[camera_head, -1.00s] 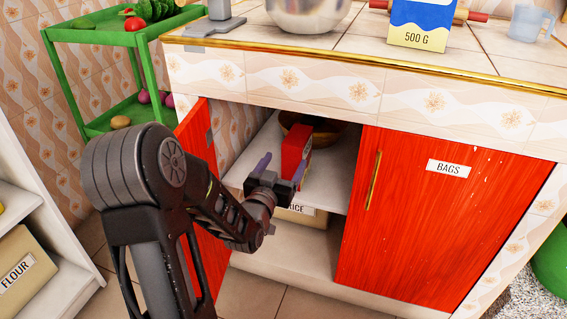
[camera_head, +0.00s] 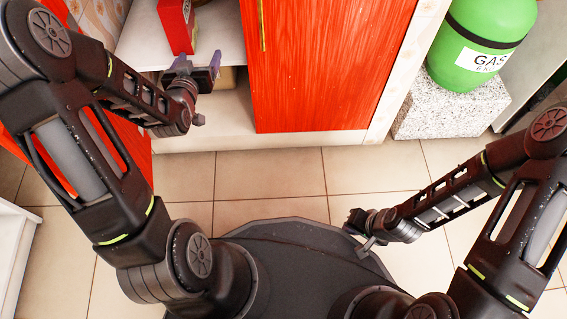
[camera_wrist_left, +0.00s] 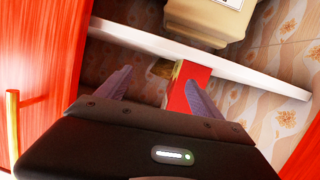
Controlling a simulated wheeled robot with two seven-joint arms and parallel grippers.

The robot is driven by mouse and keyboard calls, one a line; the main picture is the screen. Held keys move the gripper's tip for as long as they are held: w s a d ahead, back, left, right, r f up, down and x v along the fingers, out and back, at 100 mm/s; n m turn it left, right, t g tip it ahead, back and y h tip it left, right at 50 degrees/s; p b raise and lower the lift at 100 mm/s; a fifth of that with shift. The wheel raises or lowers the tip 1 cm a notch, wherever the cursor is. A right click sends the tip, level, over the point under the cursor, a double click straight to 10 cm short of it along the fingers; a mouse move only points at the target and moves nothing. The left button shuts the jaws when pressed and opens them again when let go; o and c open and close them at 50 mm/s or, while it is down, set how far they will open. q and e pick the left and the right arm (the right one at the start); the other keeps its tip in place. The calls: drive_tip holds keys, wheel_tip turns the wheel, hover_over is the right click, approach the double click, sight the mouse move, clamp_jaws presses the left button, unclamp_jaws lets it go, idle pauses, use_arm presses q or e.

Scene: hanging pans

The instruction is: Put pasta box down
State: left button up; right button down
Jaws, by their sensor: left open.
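The red pasta box (camera_head: 174,24) stands on the white shelf (camera_head: 142,48) inside the open cabinet. My left gripper (camera_head: 199,64) is open and empty just in front of the box, with its purple fingers spread. In the left wrist view the red box (camera_wrist_left: 185,84) shows beyond the fingers of my left gripper (camera_wrist_left: 157,88), closer to the right finger, which partly hides it. I see no grip on it. My right gripper (camera_head: 359,236) hangs low over the floor at the right, far from the box; its fingers are too small to judge.
A closed red cabinet door (camera_head: 325,60) with a gold handle (camera_head: 262,25) is right of the opening. A tan box (camera_wrist_left: 208,18) is in the cabinet. A green gas bottle (camera_head: 480,45) stands on a speckled block (camera_head: 450,112). The tiled floor (camera_head: 270,172) is clear.

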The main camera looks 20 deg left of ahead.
use_arm(q)
drive_tip(key=s+d+f+g+h, duration=0.3)
drive_tip(key=d+f+g, duration=0.1)
drive_tip(key=d+f, duration=0.8)
drive_tip(key=s+d+f+m+g+h, duration=0.1)
drive_tip(key=s+d+f+g+h, duration=0.3)
drive_tip(key=s+d+f+g, duration=0.5)
drive_tip(key=s+d+f, duration=0.7)
drive_tip(key=s+d, duration=0.2)
drive_tip(key=s, duration=0.2)
drive_tip(key=shift+f, duration=0.2)
drive_tip(key=shift+d, duration=0.1)
